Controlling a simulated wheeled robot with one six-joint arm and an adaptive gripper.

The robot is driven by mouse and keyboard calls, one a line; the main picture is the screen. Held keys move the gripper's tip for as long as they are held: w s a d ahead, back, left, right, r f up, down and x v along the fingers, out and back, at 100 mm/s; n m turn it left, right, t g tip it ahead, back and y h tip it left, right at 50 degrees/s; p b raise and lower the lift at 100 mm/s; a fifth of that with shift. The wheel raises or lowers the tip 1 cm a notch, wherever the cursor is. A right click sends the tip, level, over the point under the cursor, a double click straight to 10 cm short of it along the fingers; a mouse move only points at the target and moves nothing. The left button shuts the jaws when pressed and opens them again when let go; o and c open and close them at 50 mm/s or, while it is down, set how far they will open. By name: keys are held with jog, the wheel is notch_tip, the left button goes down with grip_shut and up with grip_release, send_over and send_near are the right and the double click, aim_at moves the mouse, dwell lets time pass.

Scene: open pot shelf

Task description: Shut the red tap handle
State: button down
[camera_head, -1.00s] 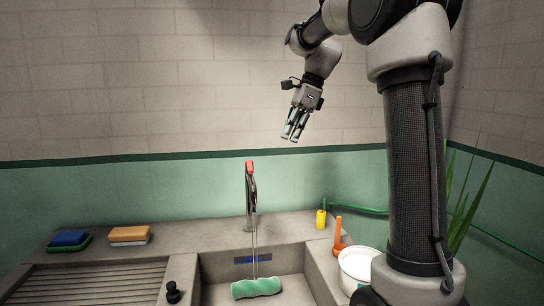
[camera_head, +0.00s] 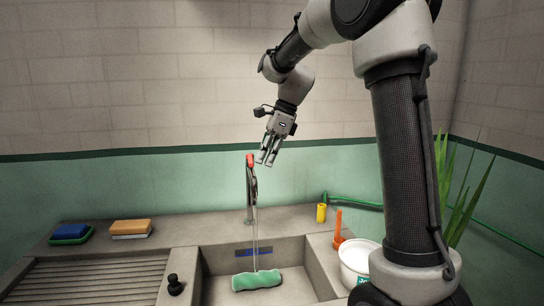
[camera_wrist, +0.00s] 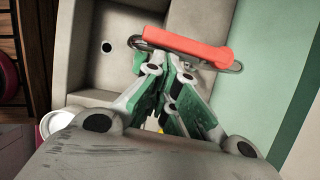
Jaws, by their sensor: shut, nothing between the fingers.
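The red tap handle (camera_head: 250,160) sits on top of the metal tap (camera_head: 251,195) behind the sink. A thin stream of water runs from the tap into the basin. In the wrist view the red handle (camera_wrist: 190,47) lies across the picture just past my fingertips, with the metal tap body partly hidden under it. My gripper (camera_head: 266,163) is shut and empty, pointing down just to the right of the handle in the head view. I cannot tell whether the fingers touch the handle.
A green cloth roll (camera_head: 257,280) lies in the sink (camera_head: 215,262). Sponges (camera_head: 130,228) lie on the left counter. A yellow cylinder (camera_head: 321,213), an orange-handled tool (camera_head: 338,230) and a white pot (camera_head: 357,262) stand at right. The wall is close behind the tap.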

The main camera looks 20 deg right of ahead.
jog(key=shift+a, duration=0.1)
dwell(0.3)
jog(key=shift+s+a+m+t, duration=0.15)
jog(key=shift+m+t, duration=0.15)
jog(key=shift+m, duration=0.4)
